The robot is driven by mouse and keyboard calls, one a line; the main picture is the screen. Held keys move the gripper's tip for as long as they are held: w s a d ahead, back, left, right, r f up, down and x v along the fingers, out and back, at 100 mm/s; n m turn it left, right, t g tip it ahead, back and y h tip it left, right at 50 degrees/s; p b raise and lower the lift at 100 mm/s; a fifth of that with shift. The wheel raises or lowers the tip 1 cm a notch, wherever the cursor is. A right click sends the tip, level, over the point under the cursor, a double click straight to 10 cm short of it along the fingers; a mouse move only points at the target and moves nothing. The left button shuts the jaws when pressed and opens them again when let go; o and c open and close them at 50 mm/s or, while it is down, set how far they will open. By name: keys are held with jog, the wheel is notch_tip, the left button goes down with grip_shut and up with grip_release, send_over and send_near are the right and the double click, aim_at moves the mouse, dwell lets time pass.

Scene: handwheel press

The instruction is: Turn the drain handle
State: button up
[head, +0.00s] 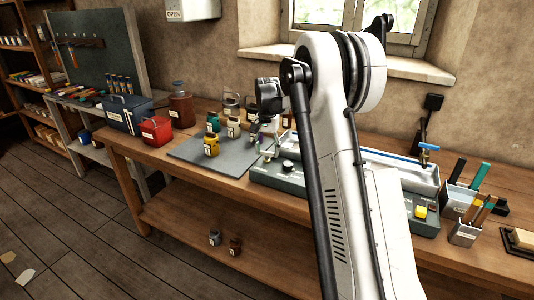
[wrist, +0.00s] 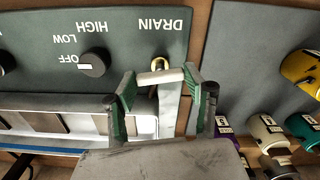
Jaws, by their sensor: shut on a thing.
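In the wrist view the drain handle (wrist: 160,77) is a short pale bar just below the DRAIN label, beside a brass-coloured fitting (wrist: 158,63) on the grey-green control panel (wrist: 30,32). My gripper (wrist: 161,82) has one green-edged finger at each end of the bar and is shut on it. A pale metal strip shows below the bar between the fingers. In the head view my gripper (head: 262,138) is at the left end of the panel (head: 262,176); the handle is too small and covered to make out there.
A black knob (wrist: 95,62) marked OFF, LOW and HIGH is left of the handle in the wrist view. A red box (head: 156,130) stands farther left.

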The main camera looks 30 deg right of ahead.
aim_at(267, 152)
jog(key=shift+m+b, duration=0.3)
jog(key=shift+m, duration=0.7)
jog(key=o, duration=0.9)
jog(key=shift+r, duration=0.15)
notch_tip(267, 152, up, 12)
